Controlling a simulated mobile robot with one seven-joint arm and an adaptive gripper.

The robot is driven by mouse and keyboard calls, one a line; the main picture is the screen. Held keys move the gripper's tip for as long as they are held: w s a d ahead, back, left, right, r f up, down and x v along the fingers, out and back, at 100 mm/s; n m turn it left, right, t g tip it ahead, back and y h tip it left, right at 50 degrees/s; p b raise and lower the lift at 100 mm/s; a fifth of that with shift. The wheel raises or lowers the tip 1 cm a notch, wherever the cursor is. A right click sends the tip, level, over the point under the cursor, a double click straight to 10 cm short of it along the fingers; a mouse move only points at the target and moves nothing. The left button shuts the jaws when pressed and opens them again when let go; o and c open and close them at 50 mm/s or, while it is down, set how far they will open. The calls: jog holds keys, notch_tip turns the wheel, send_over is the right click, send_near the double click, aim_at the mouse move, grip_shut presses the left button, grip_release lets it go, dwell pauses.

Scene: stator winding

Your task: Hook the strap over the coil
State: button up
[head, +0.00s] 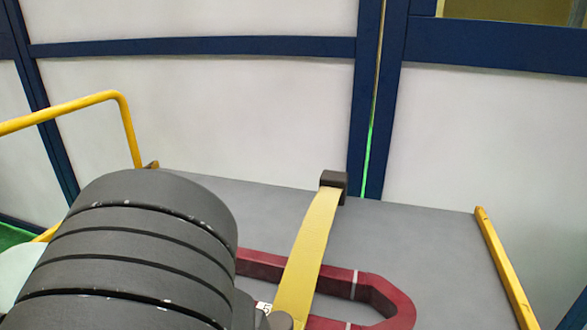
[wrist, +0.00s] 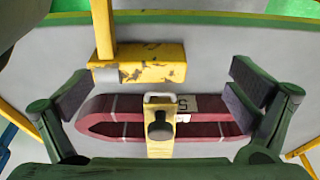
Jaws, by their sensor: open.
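The dark red coil (head: 385,292) is an elongated loop with white bands, lying on the grey table. A yellow strap (head: 308,255) runs from a dark block at the table's far side down across the coil. In the wrist view, the coil (wrist: 105,104) lies between my fingers, and a tan strap-like piece (wrist: 160,146) with a dark round knob crosses its middle. I cannot tell whether the strap is hooked around the coil or only passes over it. My gripper (wrist: 160,92) is open, fingers spread wide. In the head view my arm hides it.
A yellow rail (head: 503,262) edges the table (head: 425,240) on the right. A worn yellow block (wrist: 137,66) on a post stands behind the coil in the wrist view. The table right of the coil is clear.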

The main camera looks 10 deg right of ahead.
jog(key=w+p+v, duration=0.1)
jog(key=p+v, duration=0.5)
jog(key=shift+w+d+r+p, duration=0.25)
jog(key=shift+r+p, duration=0.05)
jog(key=shift+r, duration=0.25)
dwell(0.9)
